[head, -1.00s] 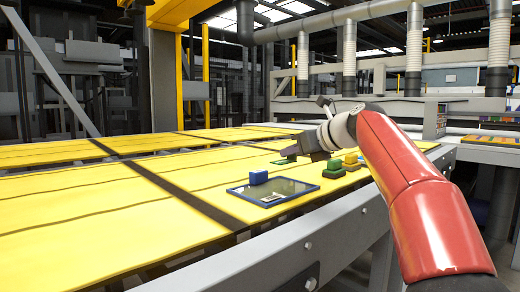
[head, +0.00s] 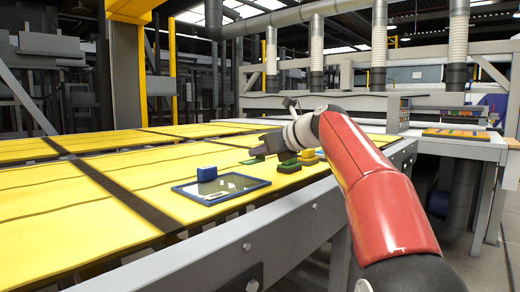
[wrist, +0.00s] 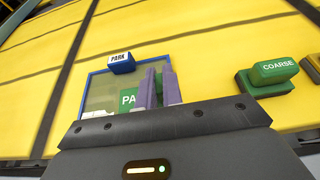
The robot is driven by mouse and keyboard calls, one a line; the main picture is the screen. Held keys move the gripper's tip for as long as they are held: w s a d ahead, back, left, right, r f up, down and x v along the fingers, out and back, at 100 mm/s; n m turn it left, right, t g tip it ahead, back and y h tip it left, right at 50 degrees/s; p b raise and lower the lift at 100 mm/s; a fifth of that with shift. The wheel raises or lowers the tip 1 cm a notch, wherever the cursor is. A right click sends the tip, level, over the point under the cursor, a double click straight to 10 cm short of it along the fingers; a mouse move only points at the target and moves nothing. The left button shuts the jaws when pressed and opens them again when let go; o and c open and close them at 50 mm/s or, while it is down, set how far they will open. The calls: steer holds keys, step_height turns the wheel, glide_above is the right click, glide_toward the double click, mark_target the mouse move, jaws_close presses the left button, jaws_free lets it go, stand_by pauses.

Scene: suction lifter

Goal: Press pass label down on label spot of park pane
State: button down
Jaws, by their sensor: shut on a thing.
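The park pane (head: 250,180) is a flat glass panel in a blue frame, lying on the yellow table. A blue block marked PARK (wrist: 122,64) sits at its far edge; it also shows in the head view (head: 207,173). My gripper (wrist: 160,85) is shut, its purple fingers seen over the pane in the wrist view. A green label reading "PA" (wrist: 127,98) shows at the fingers, its rest hidden behind the left one; it appears to be the held pass label. A pale patch (head: 218,197), perhaps the label spot, shows on the pane's near part in the head view.
A green block marked COARSE (wrist: 275,70) on a green base stands right of the pane. A yellow block (head: 308,154) stands beyond it. The yellow table (head: 110,210) is clear left of the pane. A grey rail (head: 240,245) runs along its near edge.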

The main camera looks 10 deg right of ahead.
mark_target(260, 181)
steer(key=shift+f+b, duration=1.3)
steer(key=shift+f, duration=1.1)
steer(key=shift+f, duration=0.3)
steer(key=c, duration=1.5)
jaws_free()
